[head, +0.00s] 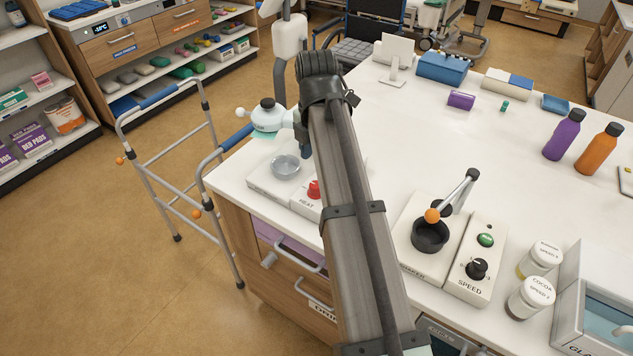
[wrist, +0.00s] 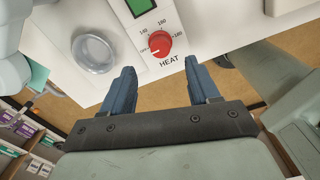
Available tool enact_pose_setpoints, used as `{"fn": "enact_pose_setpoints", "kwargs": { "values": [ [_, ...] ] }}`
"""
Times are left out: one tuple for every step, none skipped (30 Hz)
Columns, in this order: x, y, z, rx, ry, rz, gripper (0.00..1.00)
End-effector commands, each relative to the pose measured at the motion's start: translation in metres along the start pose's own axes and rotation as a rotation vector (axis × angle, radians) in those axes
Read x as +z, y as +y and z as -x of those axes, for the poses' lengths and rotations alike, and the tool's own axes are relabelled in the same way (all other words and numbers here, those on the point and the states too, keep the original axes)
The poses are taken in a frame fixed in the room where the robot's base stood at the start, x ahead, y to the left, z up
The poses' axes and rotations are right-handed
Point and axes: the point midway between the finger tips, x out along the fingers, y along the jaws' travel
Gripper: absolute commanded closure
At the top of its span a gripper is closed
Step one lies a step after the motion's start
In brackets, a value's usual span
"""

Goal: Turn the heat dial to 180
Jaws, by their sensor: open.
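The red heat dial (wrist: 160,43) sits on a white panel with the word HEAT and marks for OFF, 140, 160 and 180. Its white pointer seems to face the lower left, near OFF. In the head view the dial (head: 314,188) shows just left of my arm, which hides part of its panel. My gripper (wrist: 162,82) is open and empty, its two blue fingers apart. In the wrist view the dial lies between and beyond the fingertips, with no visible contact. In the head view my arm mostly hides the gripper.
A clear round dish (head: 286,166) stands on the heater's white plate, left of the dial. A walker (head: 165,150) is beside the counter. The counter's middle is clear.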

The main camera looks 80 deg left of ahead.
Motion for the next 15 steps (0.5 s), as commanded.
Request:
{"fn": "enact_pose_setpoints", "kwargs": {
  "values": [
    [-0.001,-0.002,-0.01,-0.002,0.001,0.0,0.4],
    [-0.001,-0.001,-0.015,-0.002,0.001,0.0,0.4],
    [-0.001,-0.001,-0.023,-0.001,0.001,0.0,0.4],
    [-0.001,-0.001,-0.028,-0.001,0.001,0.0,0.4],
    [-0.001,-0.001,-0.033,-0.002,0.001,-0.001,0.4],
    [-0.001,-0.001,-0.04,-0.001,0.001,-0.001,0.4],
    [-0.001,-0.001,-0.044,-0.001,0.001,-0.001,0.4],
    [0.0,-0.001,-0.049,-0.001,0.001,-0.001,0.4],
    [-0.001,-0.001,-0.055,-0.001,0.001,-0.001,0.4],
    [0.0,-0.001,-0.059,-0.001,0.001,-0.001,0.4],
    [0.0,-0.001,-0.063,-0.001,0.001,-0.001,0.4],
    [0.0,-0.001,-0.067,0.0,0.001,-0.001,0.4],
    [0.0,-0.001,-0.071,0.0,0.001,-0.001,0.4],
    [0.0,-0.001,-0.074,0.0,0.001,-0.001,0.4],
    [0.0,0.0,-0.077,0.0,0.001,-0.001,0.4]
  ]
}}
